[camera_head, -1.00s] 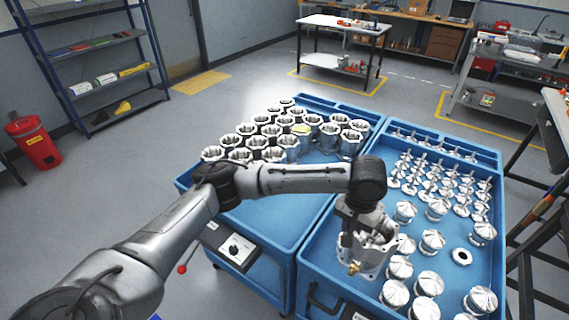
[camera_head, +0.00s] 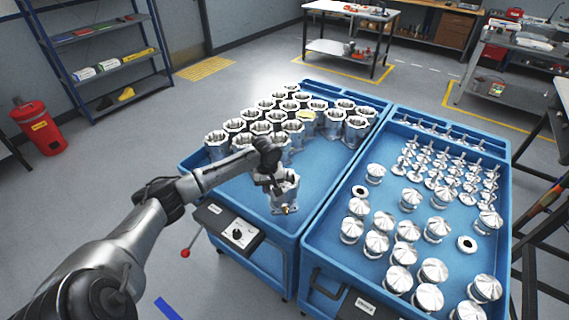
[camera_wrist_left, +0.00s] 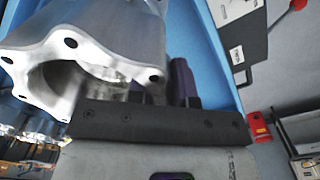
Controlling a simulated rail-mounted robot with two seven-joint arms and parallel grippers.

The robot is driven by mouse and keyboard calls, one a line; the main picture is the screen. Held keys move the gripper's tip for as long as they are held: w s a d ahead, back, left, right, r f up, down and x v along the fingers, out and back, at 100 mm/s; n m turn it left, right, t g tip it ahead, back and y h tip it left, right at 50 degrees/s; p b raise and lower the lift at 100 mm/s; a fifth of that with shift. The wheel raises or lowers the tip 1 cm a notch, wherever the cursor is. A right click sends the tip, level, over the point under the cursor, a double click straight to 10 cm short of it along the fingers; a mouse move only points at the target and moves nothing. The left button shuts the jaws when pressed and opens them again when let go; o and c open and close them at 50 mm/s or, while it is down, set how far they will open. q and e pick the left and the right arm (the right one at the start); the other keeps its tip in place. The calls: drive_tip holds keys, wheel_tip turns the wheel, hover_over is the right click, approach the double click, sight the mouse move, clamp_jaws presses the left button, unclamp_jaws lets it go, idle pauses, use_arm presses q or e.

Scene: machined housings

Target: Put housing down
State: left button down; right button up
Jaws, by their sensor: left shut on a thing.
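My left gripper (camera_head: 268,182) is shut on a silvery machined housing (camera_head: 284,192). The held housing is over the front part of the left blue cart (camera_head: 240,210). I cannot tell whether its base touches the cart's surface. In the left wrist view the housing (camera_wrist_left: 100,35) fills the upper left, with its flange and bolt holes toward the camera, and the dark gripper (camera_wrist_left: 165,110) lies against it. Several similar housings (camera_head: 272,118) stand in rows at the back of the left cart. My right gripper is not in view.
The right blue cart (camera_head: 330,222) holds several finned silver parts (camera_head: 437,228) and smaller stemmed parts. A control box (camera_head: 237,232) with a red-tipped lever sits at the left cart's front. Bare blue surface lies around the held housing.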

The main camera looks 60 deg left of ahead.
sight(270, 203)
use_arm(q)
drive_tip(key=shift+a+f, duration=0.15)
drive_tip(key=shift+f, duration=0.2)
drive_tip(key=shift+f+b, duration=0.5)
drive_tip(key=shift+f, duration=3.1)
drive_tip(key=c, duration=1.4)
unclamp_jaws()
drive_tip(key=shift+s+f, duration=0.1)
drive_tip(key=shift+f, duration=0.05)
drive_tip(key=o, duration=0.4)
drive_tip(key=shift+c, duration=0.2)
drive_tip(key=shift+b, duration=0.3)
